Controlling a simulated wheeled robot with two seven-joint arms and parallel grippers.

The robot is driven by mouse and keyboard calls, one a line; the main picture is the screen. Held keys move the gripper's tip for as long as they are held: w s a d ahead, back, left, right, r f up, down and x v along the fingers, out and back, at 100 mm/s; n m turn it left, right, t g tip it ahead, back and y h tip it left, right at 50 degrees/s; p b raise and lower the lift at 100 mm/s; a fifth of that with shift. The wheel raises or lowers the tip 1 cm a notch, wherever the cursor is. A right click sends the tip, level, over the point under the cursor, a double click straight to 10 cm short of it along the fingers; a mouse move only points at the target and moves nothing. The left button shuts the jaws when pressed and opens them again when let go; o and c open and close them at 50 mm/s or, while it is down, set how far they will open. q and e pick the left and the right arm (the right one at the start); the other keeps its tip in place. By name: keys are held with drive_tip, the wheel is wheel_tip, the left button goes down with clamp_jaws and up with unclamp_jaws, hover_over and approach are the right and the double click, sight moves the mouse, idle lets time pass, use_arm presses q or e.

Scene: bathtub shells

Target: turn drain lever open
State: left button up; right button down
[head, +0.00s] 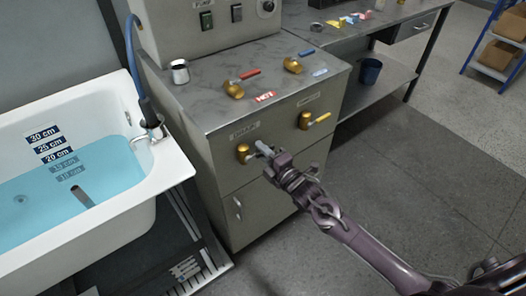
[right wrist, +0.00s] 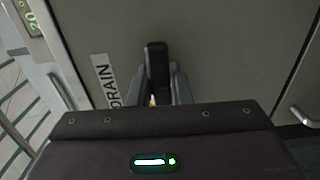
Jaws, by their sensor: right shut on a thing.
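The drain valve (head: 243,153) is a brass body on the front of the grey cabinet, below a label reading DRAIN (right wrist: 105,80). Its dark lever (right wrist: 157,62) shows in the right wrist view between my two fingers. My right gripper (head: 265,151) is shut on this lever, just right of the brass body. The fingers hide most of the lever in the head view. The bathtub (head: 172,165) on the left holds blue water with depth marks on its wall. My left gripper is not in view.
A second brass valve with a yellow lever (head: 319,118) is to the right on the same front.

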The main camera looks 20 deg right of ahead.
drive_tip(key=shift+f, duration=0.15)
drive_tip(key=m, duration=0.2)
drive_tip(key=f+m, duration=0.2)
drive_tip(key=m, duration=0.1)
drive_tip(key=shift+s+a+m, duration=0.15)
drive_tip(key=shift+a+m, duration=0.15)
use_arm(q)
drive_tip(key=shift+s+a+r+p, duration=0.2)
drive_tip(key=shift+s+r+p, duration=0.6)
drive_tip(key=shift+p, duration=0.25)
use_arm(e)
drive_tip(key=a+f+m, duration=0.1)
drive_tip(key=m, duration=0.3)
drive_tip(key=s+a+f+m, duration=0.1)
drive_tip(key=m, duration=0.3)
drive_tip(key=a+m, duration=0.2)
drive_tip(key=m, duration=0.2)
drive_tip(key=shift+s+f, duration=0.25)
drive_tip(key=shift+f, duration=0.15)
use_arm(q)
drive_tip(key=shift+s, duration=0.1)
use_arm(e)
drive_tip(key=shift+a+m, duration=0.15)
drive_tip(key=shift+m, duration=0.15)
drive_tip(key=c, duration=1.3)
unclamp_jaws()
drive_tip(key=shift+s, duration=0.1)
